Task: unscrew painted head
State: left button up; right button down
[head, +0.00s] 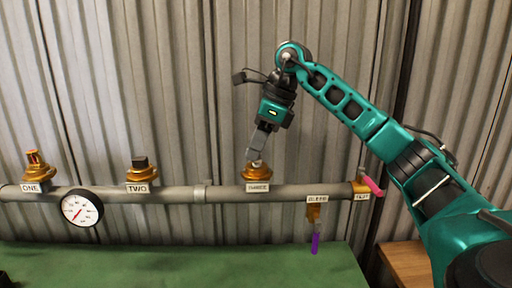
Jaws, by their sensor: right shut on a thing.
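A grey horizontal pipe (225,193) carries three brass fittings labelled ONE, TWO and THREE. Fitting ONE (37,173) has a head with red-orange colour (33,157) on top. Fitting TWO (139,176) has a dark, square head (139,162). My right gripper (256,157) reaches down from above, tilted, to fitting THREE (257,174). It is shut on the small head on top of that fitting. The fingers mostly hide this head, so its colour is unclear. My left gripper is not in view.
A round gauge (82,208) hangs at the pipe's left part. A bleed valve (314,212) with a purple lever (315,243) hangs below the pipe. A pink lever (373,186) sits at the right end. The green bench top (180,265) is mostly clear.

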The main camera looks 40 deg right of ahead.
jog(key=shift+r, duration=1.05)
jog(key=shift+r, duration=0.1)
jog(key=shift+r, duration=2.5)
